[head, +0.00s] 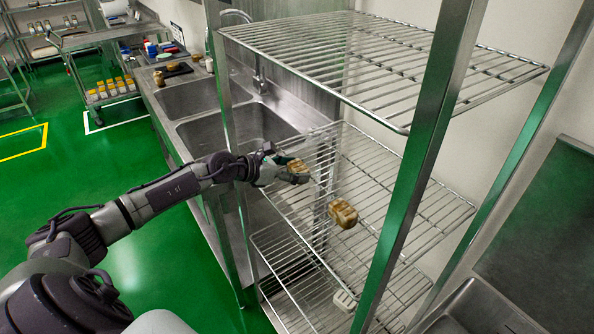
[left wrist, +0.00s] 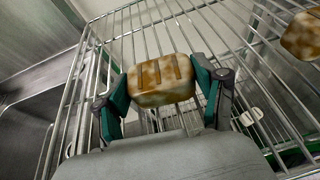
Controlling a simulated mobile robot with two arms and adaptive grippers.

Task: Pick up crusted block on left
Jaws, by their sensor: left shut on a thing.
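A brown crusted block (head: 298,171) with dark grooves is held in my left gripper (head: 284,169), over the left part of the middle wire shelf (head: 380,180). In the left wrist view the same block (left wrist: 161,80) sits between the two green-tipped fingers (left wrist: 165,92), which are shut on its sides. Whether its underside touches the shelf wires is hard to tell. A second crusted block (head: 343,213) rests on the shelf to the right; it also shows at the upper right of the left wrist view (left wrist: 303,35). My right gripper is not in view.
An upper wire shelf (head: 390,60) hangs above, and a metal post (head: 425,150) stands in front on the right. A sink (head: 235,130) lies behind the arm. A small white item (head: 344,300) is lower down in the rack.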

